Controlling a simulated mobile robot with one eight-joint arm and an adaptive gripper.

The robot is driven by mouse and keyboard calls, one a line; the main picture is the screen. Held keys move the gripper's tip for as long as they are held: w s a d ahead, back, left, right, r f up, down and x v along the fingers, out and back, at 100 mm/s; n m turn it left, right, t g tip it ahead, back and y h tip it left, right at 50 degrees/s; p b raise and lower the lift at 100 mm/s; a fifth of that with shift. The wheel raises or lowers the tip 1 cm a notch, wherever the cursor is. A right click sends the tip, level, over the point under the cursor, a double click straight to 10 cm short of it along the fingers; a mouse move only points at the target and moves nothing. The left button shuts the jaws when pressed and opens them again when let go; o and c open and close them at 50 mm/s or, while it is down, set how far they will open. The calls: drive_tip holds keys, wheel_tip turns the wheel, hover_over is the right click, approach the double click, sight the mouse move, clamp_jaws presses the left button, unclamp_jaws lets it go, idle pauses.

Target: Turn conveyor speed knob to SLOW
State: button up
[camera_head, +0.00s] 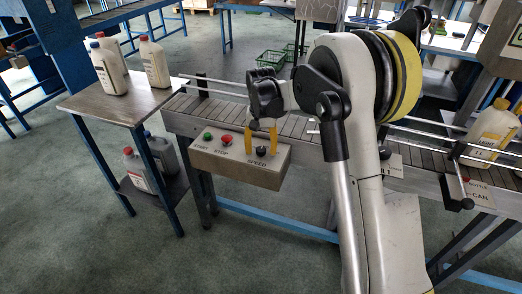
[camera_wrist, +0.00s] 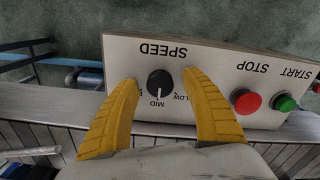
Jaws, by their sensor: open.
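The black speed knob (camera_wrist: 160,83) sits on the pale control box (camera_wrist: 215,65), under the word SPEED, which appears upside down in the wrist view. The knob's pointer appears to face the MID label. The SLOW label is partly covered by the right yellow finger. The knob also shows in the head view (camera_head: 261,151). My gripper (camera_head: 261,138) is open, fingers pointing down at the box. In the wrist view its two yellow fingers lie either side of the knob, with a gap on each side. I cannot tell how far above the panel the tips are.
A red STOP button (camera_wrist: 246,101) and a green START button (camera_wrist: 285,103) stand beside the knob on the same panel. The conveyor (camera_head: 215,108) runs just behind the box. A side table (camera_head: 118,103) with white bottles stands at the left.

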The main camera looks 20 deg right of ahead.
clamp_jaws()
drive_tip(key=shift+n, duration=0.4)
drive_tip(key=n+p, duration=0.1)
drive_tip(key=n, duration=0.2)
drive_tip(key=shift+r+n, duration=0.1)
drive_tip(key=shift+n, duration=0.3)
drive_tip(key=n+p, duration=0.1)
drive_tip(key=n, duration=0.4)
drive_tip(key=shift+n, duration=0.4)
unclamp_jaws()
